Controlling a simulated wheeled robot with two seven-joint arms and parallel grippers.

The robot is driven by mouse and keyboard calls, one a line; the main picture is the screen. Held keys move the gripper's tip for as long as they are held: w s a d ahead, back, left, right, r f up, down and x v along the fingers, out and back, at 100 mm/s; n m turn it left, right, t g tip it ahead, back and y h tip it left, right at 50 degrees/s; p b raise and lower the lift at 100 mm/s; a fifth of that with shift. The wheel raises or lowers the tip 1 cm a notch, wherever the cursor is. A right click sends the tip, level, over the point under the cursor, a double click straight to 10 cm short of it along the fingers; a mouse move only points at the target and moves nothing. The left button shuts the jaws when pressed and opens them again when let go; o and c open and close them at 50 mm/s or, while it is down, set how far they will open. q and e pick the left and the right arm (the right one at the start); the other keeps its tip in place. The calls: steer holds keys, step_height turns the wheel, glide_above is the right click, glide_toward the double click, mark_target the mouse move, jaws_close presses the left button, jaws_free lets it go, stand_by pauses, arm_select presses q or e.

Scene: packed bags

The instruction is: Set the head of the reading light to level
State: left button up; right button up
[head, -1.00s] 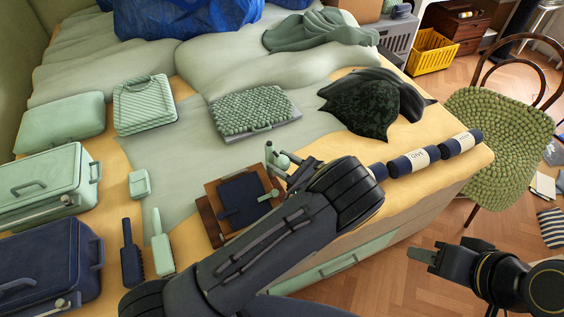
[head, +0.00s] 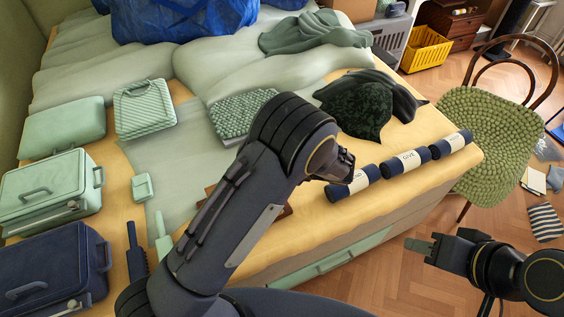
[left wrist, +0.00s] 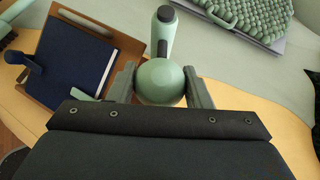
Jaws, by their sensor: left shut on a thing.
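The reading light's green rounded head (left wrist: 161,82) shows in the left wrist view, with a green cylinder (left wrist: 161,32) bearing a dark band just beyond it. My left gripper (left wrist: 160,76) is shut on the head, one finger at each side. In the head view my left arm covers the light and the gripper's fingers. My right gripper (head: 420,245) hangs over the floor at the lower right, away from the light; its finger gap cannot be made out.
A brown tray with a dark blue book (left wrist: 73,58) lies beside the light. A knobbly green bag (head: 238,112) lies beyond. Navy rolls (head: 405,163) line the bed's right edge. Green cases (head: 52,190) and a navy case (head: 55,265) stand left.

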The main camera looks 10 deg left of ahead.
stand_by(0.3)
arm_select(q)
steer(key=o, duration=1)
steer(key=shift+r, duration=0.1)
steer(key=v, duration=0.7)
steer(key=shift+s+d+r+b, duration=0.15)
steer(key=shift+d+r+b, duration=0.1)
steer(key=shift+b, duration=0.15)
